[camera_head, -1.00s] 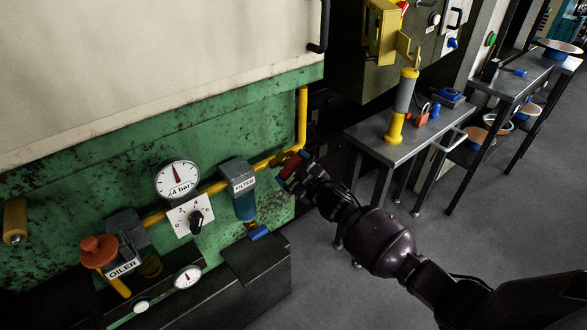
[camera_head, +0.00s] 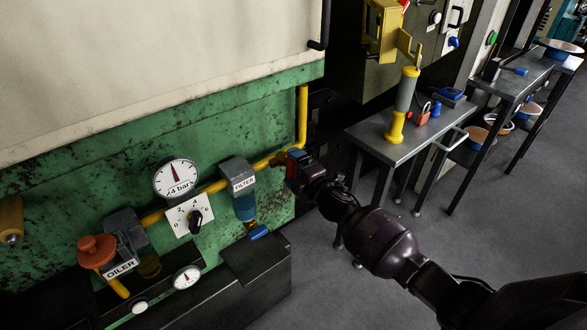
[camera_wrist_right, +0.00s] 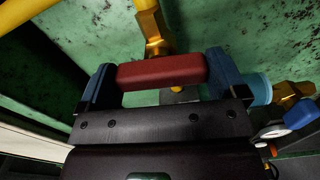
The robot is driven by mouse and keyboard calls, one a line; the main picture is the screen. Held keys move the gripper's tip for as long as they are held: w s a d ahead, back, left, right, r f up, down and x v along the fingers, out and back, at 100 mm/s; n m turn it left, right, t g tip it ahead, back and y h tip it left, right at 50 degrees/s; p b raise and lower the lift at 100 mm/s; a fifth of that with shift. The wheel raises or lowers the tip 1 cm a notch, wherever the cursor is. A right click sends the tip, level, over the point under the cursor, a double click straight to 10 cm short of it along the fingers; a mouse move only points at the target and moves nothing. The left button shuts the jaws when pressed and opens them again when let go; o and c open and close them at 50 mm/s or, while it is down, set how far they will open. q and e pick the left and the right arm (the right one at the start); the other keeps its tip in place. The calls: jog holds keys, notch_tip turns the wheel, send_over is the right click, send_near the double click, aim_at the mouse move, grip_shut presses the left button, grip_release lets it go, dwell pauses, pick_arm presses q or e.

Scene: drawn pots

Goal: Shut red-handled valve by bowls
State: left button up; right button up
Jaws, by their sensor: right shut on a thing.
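The red handle (camera_wrist_right: 162,71) of the valve lies crosswise between the two blue fingertips in the right wrist view. A brass valve body (camera_wrist_right: 155,32) stands just behind it on the yellow pipe. In the head view my right gripper (camera_head: 297,168) is at the right end of the green panel, shut on the red handle and covering most of it. The filter (camera_head: 243,187), with its blue bowl, hangs left of the gripper. The oiler (camera_head: 124,240) is farther left. My left gripper is not in view.
A pressure gauge (camera_head: 176,180) and a dial plate (camera_head: 189,214) are left of the filter. A small blue handle (camera_head: 258,232) is below it. A black ledge (camera_head: 240,285) runs underneath. A grey table (camera_head: 385,150) stands right of my arm, with open floor in front.

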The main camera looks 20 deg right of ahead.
jog(key=shift+n, duration=0.6)
jog(key=o, duration=0.6)
jog(key=v, duration=1)
jog(key=shift+s+d+p, duration=0.15)
jog(key=shift+s+p, duration=0.15)
jog(key=shift+s, duration=0.1)
